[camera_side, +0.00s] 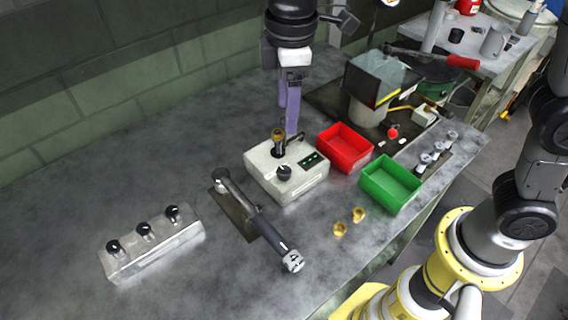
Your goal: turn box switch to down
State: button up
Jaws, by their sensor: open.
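The white control box (290,190) stands on the grey table near the middle. On its top are a black knob (284,172), a small panel with green lights (310,160), and an upright lever with a brown handle (278,136) at the back. I cannot tell which of these is the switch or its setting. My gripper (288,118) points down with two purple fingers, open and empty, just behind and above the box's back edge. It is beside the brown handle, to its right; whether it touches anything is unclear.
A red bin (345,147) and a green bin (391,184) stand right of the box. Two brass pieces (348,222) lie in front. A lever with a dark handle (262,226) and a block with three knobs (152,246) are left. A machine (376,90) stands behind the bins.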

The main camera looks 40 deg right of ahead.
aim_at(284, 170)
jog(key=f, duration=1.4)
jog(key=shift+a+f, duration=0.4)
grip_shut()
